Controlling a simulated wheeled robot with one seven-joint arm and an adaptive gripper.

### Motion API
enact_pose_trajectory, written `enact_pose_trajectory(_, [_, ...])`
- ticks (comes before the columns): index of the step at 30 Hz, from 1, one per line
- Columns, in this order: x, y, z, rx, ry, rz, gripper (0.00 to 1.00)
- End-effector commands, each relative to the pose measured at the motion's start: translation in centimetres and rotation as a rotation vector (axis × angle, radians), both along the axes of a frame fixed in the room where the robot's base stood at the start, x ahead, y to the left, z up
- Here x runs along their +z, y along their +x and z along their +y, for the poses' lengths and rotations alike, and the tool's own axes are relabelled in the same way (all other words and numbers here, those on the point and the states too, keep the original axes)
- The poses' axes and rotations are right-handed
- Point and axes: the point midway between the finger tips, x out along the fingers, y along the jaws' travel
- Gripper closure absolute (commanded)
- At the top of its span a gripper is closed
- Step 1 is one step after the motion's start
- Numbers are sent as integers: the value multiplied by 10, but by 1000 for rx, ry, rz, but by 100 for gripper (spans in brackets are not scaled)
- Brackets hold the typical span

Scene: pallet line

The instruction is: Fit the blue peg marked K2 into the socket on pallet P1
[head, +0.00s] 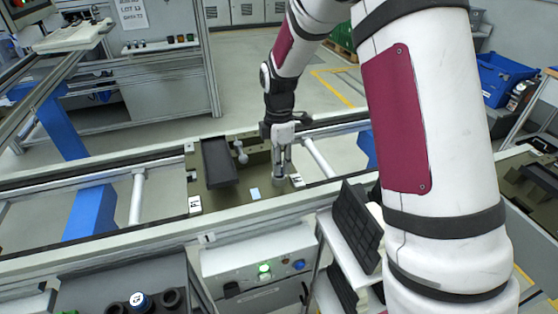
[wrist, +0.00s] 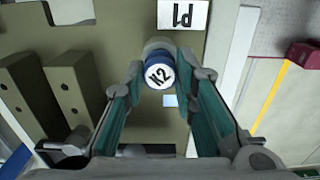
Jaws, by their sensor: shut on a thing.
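The blue peg marked K2 (wrist: 160,74) shows in the wrist view as a blue cap with a white face, upright between my fingertips. My gripper (head: 281,165) is shut on it, fingers pointing down over the right part of the olive pallet (head: 232,199). A grey cylindrical part (head: 280,178) shows below the fingers. I cannot tell whether it is the peg's body or the socket, or whether the peg is seated. The socket opening is hidden.
A dark tray-like block (head: 219,162) and a light-grey knobbed part (head: 240,151) stand on the pallet's left half. A light blue patch (head: 254,194) lies in front of my gripper. A dark holder (head: 121,285) with a blue-ringed, white-topped piece (head: 140,301) is at front left.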

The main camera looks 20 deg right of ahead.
Motion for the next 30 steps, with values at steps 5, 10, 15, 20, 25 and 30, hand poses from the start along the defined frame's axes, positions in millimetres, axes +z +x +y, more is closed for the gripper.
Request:
enact_pose_trajectory(5, [0,0,0,0,0,0,100])
enact_pose_trajectory(10, [0,0,0,0,0,0,100])
enact_pose_trajectory(15, [-3,0,0,-1,0,0,100])
enact_pose_trajectory(20, [-5,0,0,-1,0,0,100])
enact_pose_trajectory(25, [-5,0,0,-1,0,0,100])
enact_pose_trajectory(30, [-5,0,0,-1,0,-1,100])
